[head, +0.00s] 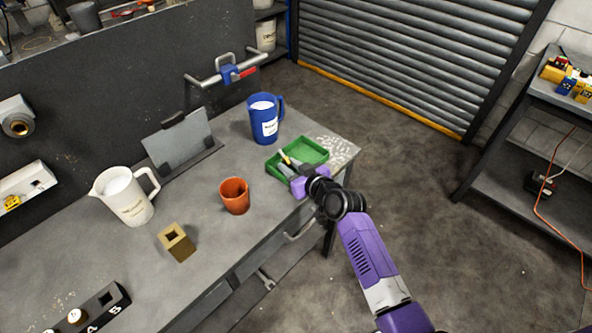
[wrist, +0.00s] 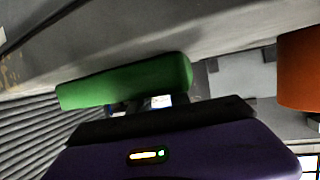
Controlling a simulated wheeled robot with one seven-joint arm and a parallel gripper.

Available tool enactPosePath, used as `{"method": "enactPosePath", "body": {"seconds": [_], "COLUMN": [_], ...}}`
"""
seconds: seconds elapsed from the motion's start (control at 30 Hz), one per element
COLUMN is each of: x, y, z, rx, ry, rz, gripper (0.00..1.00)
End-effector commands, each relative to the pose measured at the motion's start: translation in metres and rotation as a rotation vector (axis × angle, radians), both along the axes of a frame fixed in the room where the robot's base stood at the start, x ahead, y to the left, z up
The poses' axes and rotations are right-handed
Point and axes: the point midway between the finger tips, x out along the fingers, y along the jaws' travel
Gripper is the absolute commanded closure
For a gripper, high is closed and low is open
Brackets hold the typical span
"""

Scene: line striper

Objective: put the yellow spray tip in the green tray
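The green tray (head: 312,150) sits at the right end of the workbench; in the wrist view its green side (wrist: 125,82) shows close up. A small yellow piece (head: 285,158), which looks like the yellow spray tip, shows at the tray's left part, right by my fingers. My gripper (head: 286,170) reaches over the tray's near left edge. Whether the yellow piece lies in the tray or is between my fingers I cannot tell. In the wrist view the purple gripper body fills the bottom and the fingertips are hidden.
An orange cup (head: 235,196) stands left of the tray and a blue mug (head: 264,120) behind it. A white pitcher (head: 124,197), a brown square block (head: 177,243) and a tablet on a stand (head: 178,143) are further left. The bench between the cup and tray is clear.

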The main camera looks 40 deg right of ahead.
Motion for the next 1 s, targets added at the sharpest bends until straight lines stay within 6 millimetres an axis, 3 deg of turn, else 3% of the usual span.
{"method": "enactPosePath", "body": {"seconds": [0.13,0.6,0.8,1.0], "x": [-0.016,-0.092,-0.107,-0.109], "y": [0.004,0.018,0.020,0.022], "z": [-0.002,0.031,0.038,0.040], "rx": [0.004,0.002,0.001,0.001], "ry": [0.007,0.002,0.000,0.000], "rz": [-0.001,0.001,0.000,0.000], "gripper": [0.69,0.69,0.69,0.69]}}
